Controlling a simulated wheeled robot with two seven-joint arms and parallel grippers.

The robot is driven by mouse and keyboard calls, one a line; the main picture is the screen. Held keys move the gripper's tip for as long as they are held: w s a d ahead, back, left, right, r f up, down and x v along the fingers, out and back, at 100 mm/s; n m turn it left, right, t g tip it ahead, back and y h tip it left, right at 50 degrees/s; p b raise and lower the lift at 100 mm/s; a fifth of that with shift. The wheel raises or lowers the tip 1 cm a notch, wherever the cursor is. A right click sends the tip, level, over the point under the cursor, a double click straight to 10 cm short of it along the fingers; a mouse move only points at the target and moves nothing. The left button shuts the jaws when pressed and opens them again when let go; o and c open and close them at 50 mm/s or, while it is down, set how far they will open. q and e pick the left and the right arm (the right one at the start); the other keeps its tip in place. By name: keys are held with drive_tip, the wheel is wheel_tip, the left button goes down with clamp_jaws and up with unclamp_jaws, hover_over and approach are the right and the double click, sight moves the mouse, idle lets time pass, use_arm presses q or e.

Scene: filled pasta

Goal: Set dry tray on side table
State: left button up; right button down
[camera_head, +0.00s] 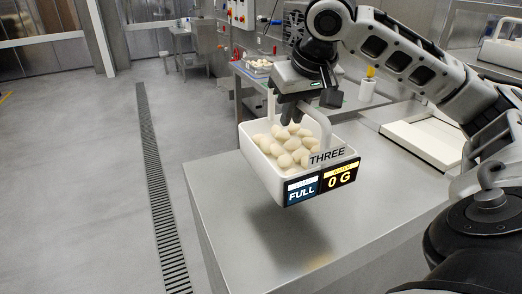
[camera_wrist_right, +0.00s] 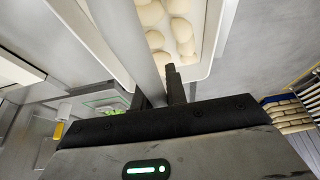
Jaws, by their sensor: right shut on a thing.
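My right gripper (camera_head: 289,112) is shut on the handle (camera_head: 319,120) of a white tray (camera_head: 252,168). The tray holds several pale, round filled pasta pieces (camera_head: 283,146). In the right wrist view the gripper (camera_wrist_right: 158,92) grips the handle bar, with the tray (camera_wrist_right: 103,50) and pasta beyond. Which table is the side table is unclear. My left gripper is not in view.
White flat panels (camera_head: 425,140) lie on the steel at the right, and a white cylinder (camera_head: 367,89) stands behind. Another handled white tray (camera_head: 500,52) is at far right. A back bench holds a small tray of pasta (camera_head: 260,64). The floor at left is clear, with a drain grate (camera_head: 158,190).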

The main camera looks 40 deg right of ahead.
drive_tip(key=w+a+f, duration=0.1)
drive_tip(key=a+f, duration=0.1)
drive_tip(key=f, duration=0.1)
drive_tip(key=w+a+f, duration=0.1)
drive_tip(key=a+f, duration=0.1)
drive_tip(key=shift+w, duration=0.3)
drive_tip(key=shift+w+a+f, duration=0.2)
drive_tip(key=shift+a+f, duration=0.05)
drive_tip(key=shift+f, duration=0.1)
drive_tip(key=f, duration=0.2)
drive_tip(key=f+b, duration=0.1)
drive_tip(key=shift+w+a+f, duration=0.1)
drive_tip(key=shift+a+f, duration=0.05)
drive_tip(key=shift+a, duration=0.1)
drive_tip(key=shift+f, duration=0.2)
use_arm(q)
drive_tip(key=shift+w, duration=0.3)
use_arm(e)
drive_tip(key=shift+f, duration=0.1)
drive_tip(key=c, duration=1.4)
unclamp_jaws()
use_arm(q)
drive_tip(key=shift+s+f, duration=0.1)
